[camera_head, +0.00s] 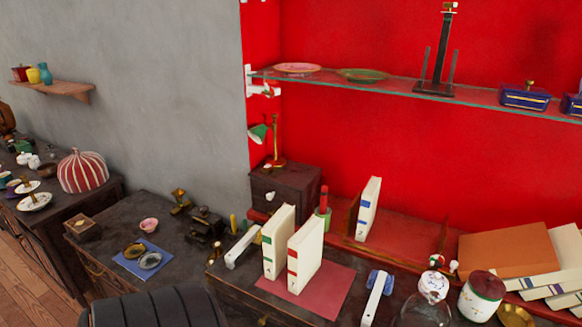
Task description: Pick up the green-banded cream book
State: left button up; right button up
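The green-banded cream book (280,243) stands upright on a red mat (325,294) on the dark cabinet. Its narrow spine with the green band faces me. A similar red-banded cream book (306,255) stands close to its right, partly in front of it. Neither of my grippers shows in the head view, and nothing is seen holding the book.
A pale narrow bar (243,246) lies left of the book, another (375,299) right of the mat. A blue-banded book (368,209) stands on the red ledge behind. A glass jar (431,300) and lidded pot (481,296) crowd the right.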

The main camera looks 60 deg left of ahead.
aim_at(276, 233)
jog(key=u, duration=1.85)
